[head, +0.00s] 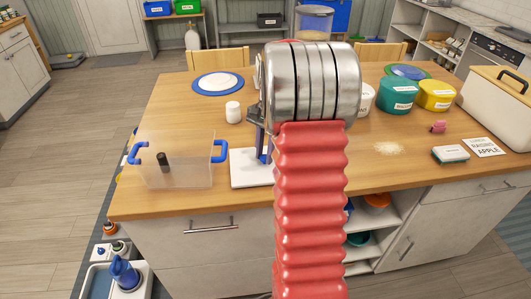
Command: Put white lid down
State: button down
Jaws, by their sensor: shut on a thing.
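A flat white slab, which looks like the white lid (246,174), is at the near middle of the table, partly hidden behind my arm. My gripper (264,156) reaches down to it with narrow blue and grey parts and appears shut on it. My arm hides most of the gripper and the right part of the lid. I cannot tell whether the lid touches the table or is held just above it.
A clear bin with blue handles (192,174) stands just left of the lid. A white jar (233,111) and a blue round mat (198,91) with a white disc (215,81) are behind. Tubs (394,98), a cream box (497,112) and a sponge (450,154) stand right.

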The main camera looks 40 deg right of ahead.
jog(key=shift+f, duration=0.15)
jog(key=c, duration=1.5)
grip_release()
jog(key=r, duration=0.4)
jog(key=d+r, duration=0.1)
jog(key=r, duration=0.7)
jog(key=shift+w+d, duration=0.15)
jog(key=shift+d, duration=0.25)
